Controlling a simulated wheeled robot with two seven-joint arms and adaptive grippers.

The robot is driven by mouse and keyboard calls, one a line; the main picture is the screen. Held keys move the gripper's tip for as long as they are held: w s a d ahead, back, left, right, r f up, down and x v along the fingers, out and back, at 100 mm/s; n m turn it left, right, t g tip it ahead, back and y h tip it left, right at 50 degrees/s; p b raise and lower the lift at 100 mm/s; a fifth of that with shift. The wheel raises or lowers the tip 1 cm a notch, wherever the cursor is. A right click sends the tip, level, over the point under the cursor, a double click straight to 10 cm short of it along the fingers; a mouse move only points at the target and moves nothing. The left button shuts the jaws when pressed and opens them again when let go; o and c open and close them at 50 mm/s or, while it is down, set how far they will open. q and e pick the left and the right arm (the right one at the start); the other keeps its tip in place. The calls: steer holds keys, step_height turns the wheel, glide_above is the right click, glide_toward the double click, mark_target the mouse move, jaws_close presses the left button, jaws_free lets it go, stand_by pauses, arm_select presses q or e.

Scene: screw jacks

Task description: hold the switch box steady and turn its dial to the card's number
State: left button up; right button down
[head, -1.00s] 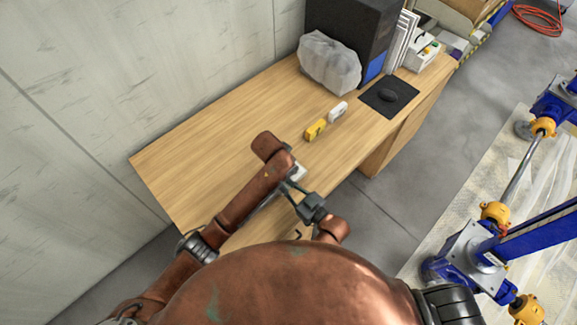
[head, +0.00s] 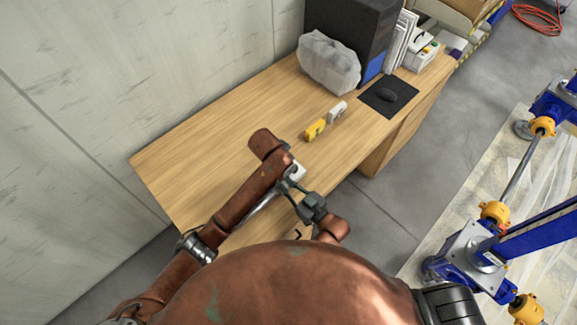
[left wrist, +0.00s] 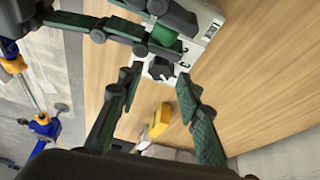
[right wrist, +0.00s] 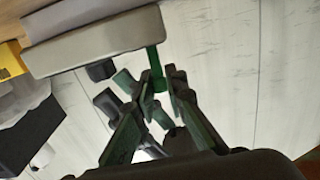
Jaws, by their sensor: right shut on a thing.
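The marks are too small to read. In the right wrist view, the box's grey side (right wrist: 95,42) shows. My right gripper (right wrist: 157,88) is shut on a green post (right wrist: 155,62) at the box's edge. My left gripper (left wrist: 154,80) is open, its fingertips apart on either side of the dial; contact cannot be told. In the head view, my left forearm hides most of the box (head: 298,172).
A yellow object (head: 315,129) and a white one (head: 338,111) lie on the wooden table (head: 215,150). The table's left part is clear.

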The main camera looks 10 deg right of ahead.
arm_select(q)
steer(key=v, duration=0.9)
steer(key=shift+s+r, duration=0.2)
steer(key=shift+r, duration=0.15)
arm_select(e)
steer(key=shift+s, duration=0.1)
arm_select(q)
steer(key=shift+a, duration=0.1)
arm_select(e)
steer(key=c, duration=1.9)
jaws_free()
